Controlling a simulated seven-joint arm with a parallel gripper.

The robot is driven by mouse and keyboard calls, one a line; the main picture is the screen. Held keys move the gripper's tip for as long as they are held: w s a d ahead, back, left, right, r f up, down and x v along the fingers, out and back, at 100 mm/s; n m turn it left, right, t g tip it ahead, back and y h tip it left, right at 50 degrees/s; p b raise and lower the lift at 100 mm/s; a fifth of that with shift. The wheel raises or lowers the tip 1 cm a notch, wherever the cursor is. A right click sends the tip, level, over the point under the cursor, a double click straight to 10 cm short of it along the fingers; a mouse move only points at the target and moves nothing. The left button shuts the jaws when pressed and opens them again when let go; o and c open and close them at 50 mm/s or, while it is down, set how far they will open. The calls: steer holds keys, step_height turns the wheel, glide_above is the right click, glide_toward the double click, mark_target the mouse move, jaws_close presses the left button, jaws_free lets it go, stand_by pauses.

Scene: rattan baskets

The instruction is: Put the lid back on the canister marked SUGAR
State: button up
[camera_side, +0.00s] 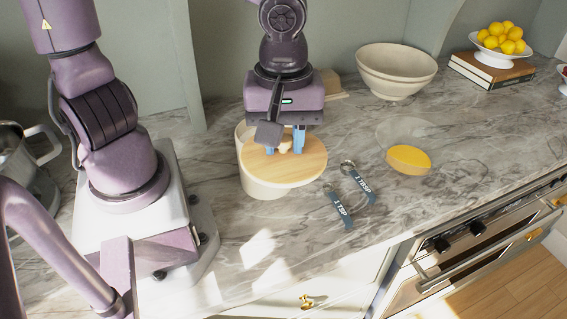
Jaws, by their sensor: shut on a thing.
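A cream canister (252,184) stands on the marble counter, in front of the wall. No marking can be read on the side that shows. A round light-wood lid (262,163) with a small knob is over the canister. It sits off to the right and front, so part of the canister's rim and inner wall shows at the back left. I cannot tell whether the lid touches the rim. My gripper (285,144) points down with its blue fingers shut on the lid's knob, which they partly hide.
Measuring spoons (341,209) marked 1 TSP and another size lie right of the canister. Beyond them is a clear round dish with a yellow-topped piece (409,158). A cream bowl (396,72) and lemons (502,37) on books stand at the back. A stove (480,245) borders the counter at right.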

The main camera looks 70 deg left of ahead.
mark_target(284, 137)
step_height(284, 137, up, 5)
steer(key=shift+a+r, duration=0.1)
steer(key=shift+a, duration=0.05)
steer(key=w+a, duration=0.3)
steer(key=a, duration=1.3)
step_height(284, 137, down, 12)
steer(key=shift+s+a, duration=0.15)
steer(key=shift+a, duration=0.1)
stand_by(2.4)
steer(key=o, duration=1.5)
